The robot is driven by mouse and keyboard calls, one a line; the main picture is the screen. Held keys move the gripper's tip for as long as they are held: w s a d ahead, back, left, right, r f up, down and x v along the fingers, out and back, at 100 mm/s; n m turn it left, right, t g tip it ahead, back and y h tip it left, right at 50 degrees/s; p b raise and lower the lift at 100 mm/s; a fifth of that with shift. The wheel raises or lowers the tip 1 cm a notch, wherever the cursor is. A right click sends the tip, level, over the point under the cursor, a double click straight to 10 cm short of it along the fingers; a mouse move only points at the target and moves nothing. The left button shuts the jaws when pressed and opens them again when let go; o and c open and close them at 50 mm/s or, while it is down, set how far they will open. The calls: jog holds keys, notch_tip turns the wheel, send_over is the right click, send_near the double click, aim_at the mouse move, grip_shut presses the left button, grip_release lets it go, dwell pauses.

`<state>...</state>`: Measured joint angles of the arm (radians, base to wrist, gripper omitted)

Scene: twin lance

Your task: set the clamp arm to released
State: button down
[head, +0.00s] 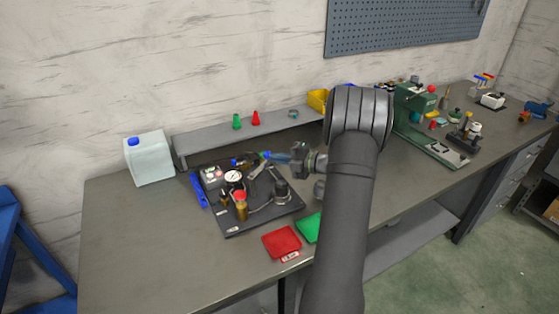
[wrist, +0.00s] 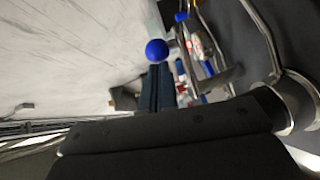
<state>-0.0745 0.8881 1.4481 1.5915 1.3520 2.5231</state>
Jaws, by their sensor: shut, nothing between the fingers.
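My gripper (head: 268,156) reaches left over the dark fixture plate (head: 232,232) on the bench. Its fingers are together and empty in the wrist view (wrist: 158,68). A blue ball knob (wrist: 157,50) shows right at the fingertips in the wrist view; I cannot tell whether they touch it. The knob also shows as a small blue spot (head: 265,154) in the head view. It appears to belong to the clamp arm, whose bar is mostly hidden by the fingers. A silvery lever (head: 257,170) stands just below the knob.
The plate also carries a white gauge (head: 233,177), a red-capped amber part (head: 240,205) and a dark cylinder (head: 281,189). A grey shelf (head: 200,143) runs behind it. Red (head: 281,242) and green (head: 309,228) trays lie in front.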

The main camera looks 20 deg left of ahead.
jog(key=shift+w+a, duration=0.5)
jog(key=shift+a, duration=0.15)
jog(key=s+d+r, duration=0.1)
jog(key=d+r, duration=0.1)
jog(key=d, duration=1.1)
jog(key=a, duration=0.4)
jog(key=a+f, duration=0.1)
jog(key=a, duration=0.2)
jog(key=a+f, duration=0.1)
jog(key=a, duration=0.3)
jog(key=shift+a, duration=0.35)
